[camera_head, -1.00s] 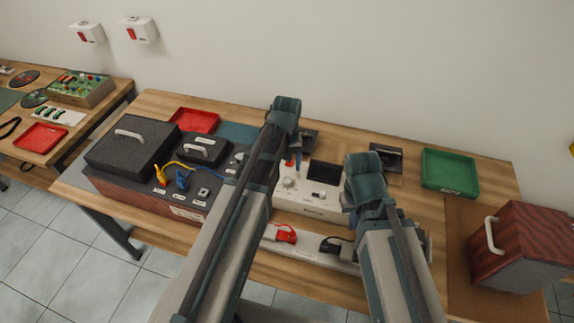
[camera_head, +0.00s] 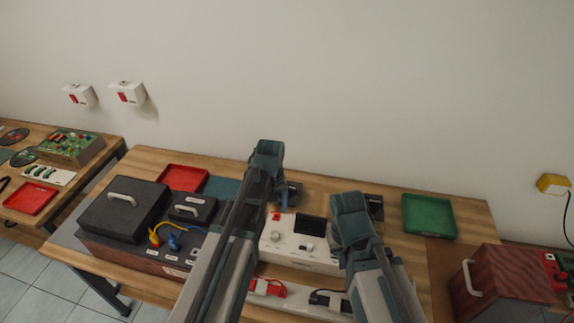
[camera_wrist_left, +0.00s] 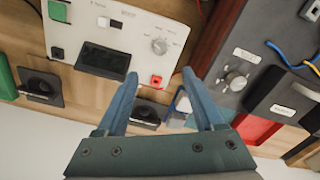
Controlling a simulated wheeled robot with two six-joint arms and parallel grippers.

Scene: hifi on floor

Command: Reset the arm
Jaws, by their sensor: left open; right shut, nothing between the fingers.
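My left gripper (camera_wrist_left: 162,92) is open in the left wrist view, with its two teal fingers apart and nothing held between them. Beyond the fingers are a white instrument (camera_wrist_left: 105,38) with a dark display and a small black holder (camera_wrist_left: 147,112). In the head view, my left arm ends in a teal wrist part (camera_head: 268,152) above the bench, its fingers mostly hidden. My right gripper (camera_head: 351,217) is at the end of the right arm, above the right part of the white instrument (camera_head: 290,238). Its fingertips are hidden from the head camera; it holds nothing visible.
Red and black clips lie near the front. A second bench with a circuit board (camera_head: 70,147) stands left.

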